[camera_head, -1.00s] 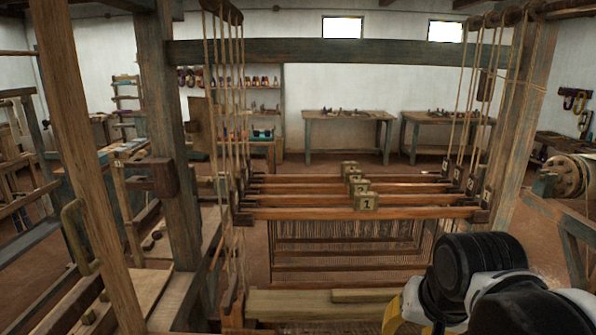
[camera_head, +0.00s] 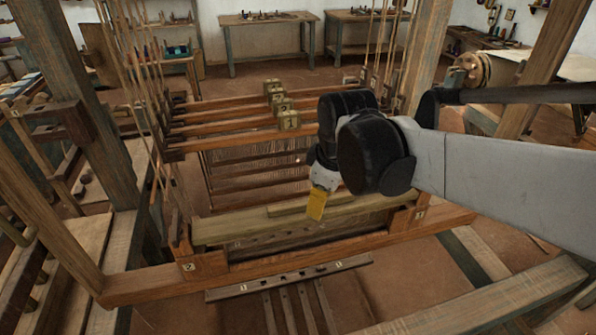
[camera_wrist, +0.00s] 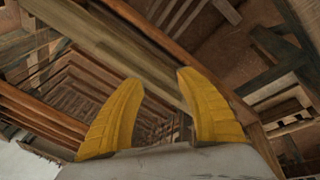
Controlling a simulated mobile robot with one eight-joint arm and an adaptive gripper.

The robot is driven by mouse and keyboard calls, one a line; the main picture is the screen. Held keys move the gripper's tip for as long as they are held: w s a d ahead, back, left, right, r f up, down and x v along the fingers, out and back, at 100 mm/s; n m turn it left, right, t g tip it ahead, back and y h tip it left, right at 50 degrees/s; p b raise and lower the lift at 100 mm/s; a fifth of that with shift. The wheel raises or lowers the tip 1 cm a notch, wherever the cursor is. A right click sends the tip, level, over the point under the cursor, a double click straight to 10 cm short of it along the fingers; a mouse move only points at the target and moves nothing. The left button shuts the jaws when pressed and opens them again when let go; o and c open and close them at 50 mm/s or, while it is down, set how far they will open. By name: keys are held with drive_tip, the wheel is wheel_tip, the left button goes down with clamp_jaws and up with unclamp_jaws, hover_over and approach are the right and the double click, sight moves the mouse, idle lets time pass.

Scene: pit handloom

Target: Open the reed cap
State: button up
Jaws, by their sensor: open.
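A pale wooden bar (camera_head: 228,230), which looks like the reed cap, lies across the front of the loom with a shorter strip on top. It appears level above the orange-brown batten beam (camera_head: 300,262). In the wrist view the pale bar (camera_wrist: 90,38) runs diagonally just beyond my fingertips. My gripper (camera_head: 317,207) hangs over the right half of the bar, yellow fingers pointing down. The wrist view shows the two fingers of my gripper (camera_wrist: 160,77) apart with nothing between them. I cannot tell whether a finger touches the bar.
Several harness bars with numbered blocks (camera_head: 289,120) stand behind the bar. Cords (camera_head: 150,90) hang at the left. Wooden posts (camera_head: 85,110) rise on both sides. Treadles (camera_head: 300,308) lie low in front. Open floor (camera_head: 395,290) shows at the front right.

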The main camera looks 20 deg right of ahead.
sight(306, 202)
drive_tip(key=w+n+g+p, duration=0.3)
drive_tip(key=w+n+p, duration=0.5)
drive_tip(key=w, duration=0.1)
drive_tip(key=f, duration=0.6)
drive_tip(key=f+b, duration=0.1)
drive_tip(key=f, duration=0.3)
drive_tip(key=shift+w+a, duration=0.2)
drive_tip(key=shift+a, duration=0.05)
clamp_jaws()
